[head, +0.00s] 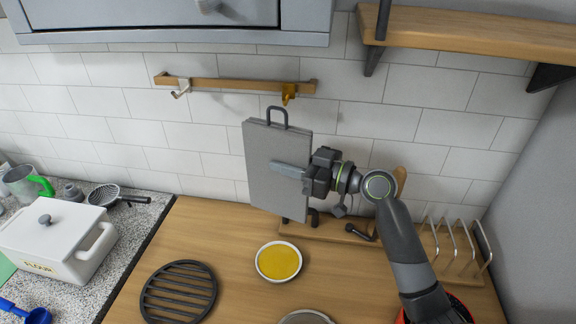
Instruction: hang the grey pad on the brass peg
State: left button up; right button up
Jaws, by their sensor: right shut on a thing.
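The grey pad (264,150) is a flat upright board with a dark loop (277,114) at its top. My right gripper (288,170) is shut on the pad at its right side and holds it up in front of the tiled wall. The brass peg (288,93) is on the right part of a wooden wall rail (235,84). In the head view the loop shows just below and slightly left of the peg, apparently apart from it; the depth gap cannot be told. My left gripper is not in view.
A silver hook (181,88) is on the rail's left part. A cabinet (180,38) hangs above, a wooden shelf (480,32) at upper right. Below are a yellow dish (279,261), a black trivet (179,291), a wire rack (462,248) and a white flour box (55,237).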

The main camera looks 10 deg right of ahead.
jog(key=w+d+f+b, duration=0.1)
jog(key=w+d+b, duration=0.2)
jog(key=w+b, duration=0.2)
jog(key=shift+w+d+f, duration=0.3)
jog(key=shift+w, duration=1.15)
jog(key=shift+b, duration=0.3)
dwell(0.3)
jog(key=o, duration=1.2)
jog(key=shift+c, duration=0.2)
